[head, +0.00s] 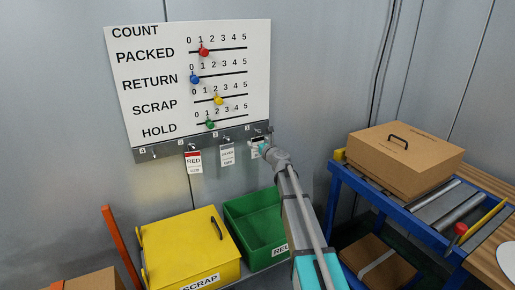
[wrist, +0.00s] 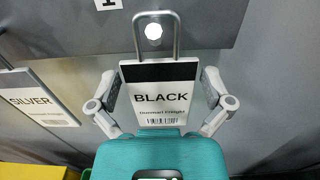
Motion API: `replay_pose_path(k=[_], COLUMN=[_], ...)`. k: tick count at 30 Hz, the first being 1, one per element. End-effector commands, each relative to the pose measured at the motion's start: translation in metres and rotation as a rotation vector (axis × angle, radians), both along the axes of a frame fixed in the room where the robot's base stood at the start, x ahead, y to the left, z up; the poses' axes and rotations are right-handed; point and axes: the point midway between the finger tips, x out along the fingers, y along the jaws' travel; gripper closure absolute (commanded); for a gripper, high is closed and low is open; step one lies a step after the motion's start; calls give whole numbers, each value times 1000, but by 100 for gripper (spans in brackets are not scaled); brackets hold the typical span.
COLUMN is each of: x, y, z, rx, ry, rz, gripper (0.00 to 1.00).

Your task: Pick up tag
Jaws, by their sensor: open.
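A white tag with a black band, marked BLACK (wrist: 162,99), hangs by a grey wire loop from a hook at the right end of the hook rail. In the head view this tag (head: 257,149) is partly hidden by my gripper (head: 262,147). In the wrist view my gripper (wrist: 158,103) is open, with one finger at each side of the tag. I cannot tell whether the fingers touch it. A tag marked SILVER (wrist: 38,99) hangs to its left; it also shows in the head view (head: 227,155). A tag marked RED (head: 194,161) hangs further left.
The count board (head: 190,75) with coloured sliders is above the rail (head: 170,149). Below stand a closed yellow SCRAP bin (head: 185,245) and an open green bin (head: 245,220). A cardboard box (head: 405,160) sits on a blue roller conveyor (head: 380,205) at right.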

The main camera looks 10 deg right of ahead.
Motion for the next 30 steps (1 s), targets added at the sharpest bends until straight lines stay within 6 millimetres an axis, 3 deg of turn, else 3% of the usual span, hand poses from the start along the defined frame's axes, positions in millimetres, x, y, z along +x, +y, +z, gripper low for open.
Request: replay_pose_path(k=[17,18,26,30], x=[2,2,2,2], y=[1,1,1,1], z=[0,0,0,0], rx=[0,0,0,0], ry=[0,0,0,0], rz=[0,0,0,0], gripper=[0,2,48,49])
